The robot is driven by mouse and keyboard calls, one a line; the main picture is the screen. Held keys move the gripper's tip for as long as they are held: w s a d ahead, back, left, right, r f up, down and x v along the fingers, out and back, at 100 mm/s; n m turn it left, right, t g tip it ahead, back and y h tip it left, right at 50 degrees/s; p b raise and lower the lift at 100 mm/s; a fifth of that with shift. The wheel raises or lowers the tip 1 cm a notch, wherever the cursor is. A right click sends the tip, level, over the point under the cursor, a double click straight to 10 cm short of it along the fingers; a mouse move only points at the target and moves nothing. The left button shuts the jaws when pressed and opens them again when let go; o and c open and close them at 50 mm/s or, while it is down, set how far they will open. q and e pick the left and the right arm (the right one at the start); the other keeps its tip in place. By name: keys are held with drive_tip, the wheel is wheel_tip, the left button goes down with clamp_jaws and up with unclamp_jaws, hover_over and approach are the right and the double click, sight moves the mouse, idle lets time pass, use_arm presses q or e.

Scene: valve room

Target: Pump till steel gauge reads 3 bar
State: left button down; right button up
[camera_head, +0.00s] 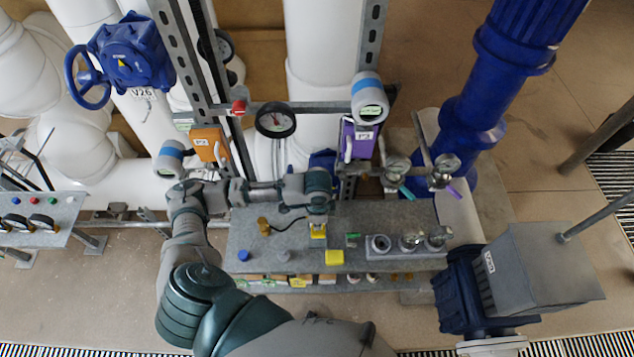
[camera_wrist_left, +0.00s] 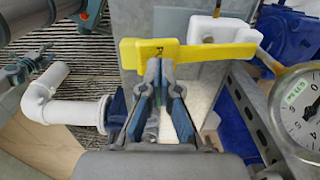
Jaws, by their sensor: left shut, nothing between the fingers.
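The yellow pump lever (camera_wrist_left: 205,53) lies crosswise just beyond my left gripper in the left wrist view. My left gripper (camera_wrist_left: 165,68) is shut and empty, its fingertips overlapping the lever's lower edge; whether they touch is unclear. In the head view, my left gripper (camera_head: 318,213) points down over the bench, above a yellow part (camera_head: 318,231). A steel-rimmed gauge (camera_wrist_left: 303,112) is cut off at the right of the wrist view; its reading cannot be made out. Two small steel gauges (camera_head: 447,163) show in the head view, too small to read. My right gripper is out of view.
The grey bench (camera_head: 255,228) carries a yellow block (camera_head: 334,257), a blue knob (camera_head: 243,255) and several round fittings (camera_head: 380,243). A black-rimmed gauge (camera_head: 275,120) hangs behind on a rail. A grey box on a blue valve (camera_head: 540,268) stands at the right.

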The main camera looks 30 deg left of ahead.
use_arm(q)
drive_tip(key=shift+f+b, duration=0.85)
drive_tip(key=shift+f, duration=1.7)
drive_tip(key=shift+r, duration=0.35)
wheel_tip(320, 180, up, 4)
drive_tip(key=shift+f+p, duration=0.1)
drive_tip(key=shift+p, duration=0.75)
drive_tip(key=shift+r, duration=0.35)
drive_tip(key=shift+f, duration=0.1)
